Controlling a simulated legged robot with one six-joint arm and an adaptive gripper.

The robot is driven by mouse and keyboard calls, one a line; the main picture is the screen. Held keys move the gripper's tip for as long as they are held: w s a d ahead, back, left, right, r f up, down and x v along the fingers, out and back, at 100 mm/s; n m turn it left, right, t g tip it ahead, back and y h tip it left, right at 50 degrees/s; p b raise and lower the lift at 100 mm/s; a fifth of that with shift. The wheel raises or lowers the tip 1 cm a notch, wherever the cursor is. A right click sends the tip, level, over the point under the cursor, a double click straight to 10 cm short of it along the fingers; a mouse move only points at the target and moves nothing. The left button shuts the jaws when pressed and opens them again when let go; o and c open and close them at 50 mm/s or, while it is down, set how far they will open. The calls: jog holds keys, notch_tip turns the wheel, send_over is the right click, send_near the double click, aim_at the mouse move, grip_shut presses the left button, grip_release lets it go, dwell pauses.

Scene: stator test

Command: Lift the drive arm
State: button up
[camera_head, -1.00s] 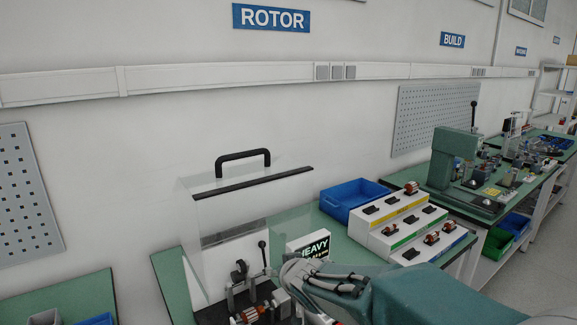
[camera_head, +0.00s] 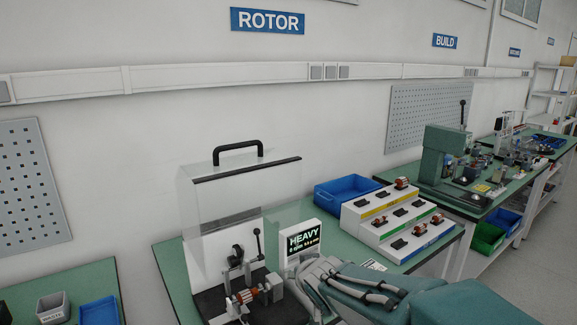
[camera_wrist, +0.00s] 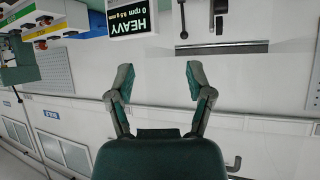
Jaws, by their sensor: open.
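The balancing machine (camera_head: 240,300) stands on the green bench under a clear cover (camera_head: 225,195) with a black handle (camera_head: 238,153). An upright lever with a black ball knob (camera_head: 257,232) rises from it, beside a black wheel-like part (camera_head: 238,252); I cannot tell for sure which is the drive arm. A copper-wound rotor (camera_head: 245,296) lies in the machine. In the wrist view, turned upside down, the knobbed lever (camera_wrist: 183,34) shows at the top. My gripper (camera_wrist: 158,80) is open and empty, apart from the machine.
A display reading HEAVY (camera_head: 303,243) stands right of the machine, close to my arm. A stepped rack of rotors (camera_head: 400,225) and a blue bin (camera_head: 348,192) stand further right. A grey cup (camera_head: 52,307) and blue tray (camera_head: 98,311) sit at lower left.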

jog(key=s+d+r+m+h, duration=0.1)
jog(key=s+d+r+h, duration=0.1)
jog(key=s+d, duration=0.45)
jog(key=s+d+g, duration=0.2)
jog(key=s+d, duration=0.1)
jog(key=s, duration=0.7)
jog(key=s+d+f+m+g, duration=0.1)
jog(key=s+d+g, duration=0.2)
jog(key=s, duration=0.7)
jog(key=shift+s+d+f+m+h, duration=0.2)
jog(key=shift+m+h, duration=0.1)
jog(key=shift+h, duration=0.1)
